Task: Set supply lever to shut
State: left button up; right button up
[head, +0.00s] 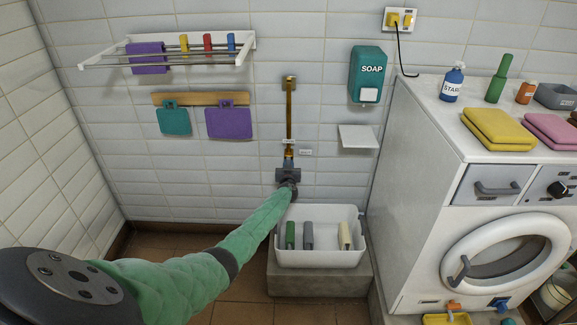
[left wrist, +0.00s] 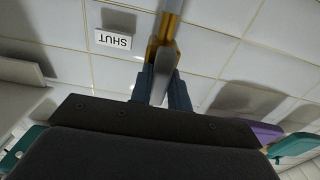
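A brass supply pipe (head: 289,105) runs down the tiled wall to a brass valve (head: 288,152), which also shows in the left wrist view (left wrist: 153,48). My left gripper (head: 288,174) is at the valve, just below it. In the left wrist view the grey supply lever (left wrist: 160,86) stands out from the valve between the two dark blue fingers of my left gripper (left wrist: 161,90), which look closed on it. In the head view the gripper hides the lever. A SHUT label (left wrist: 113,39) is on the wall beside the valve, a small label (head: 305,152) in the head view. My right gripper is not in view.
A white basin (head: 320,258) with several upright items stands below the valve. A small white shelf (head: 358,137) and a SOAP dispenser (head: 367,75) are on the wall to the right. A washing machine (head: 420,215) stands at right.

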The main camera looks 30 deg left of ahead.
pick_arm(q)
grip_shut()
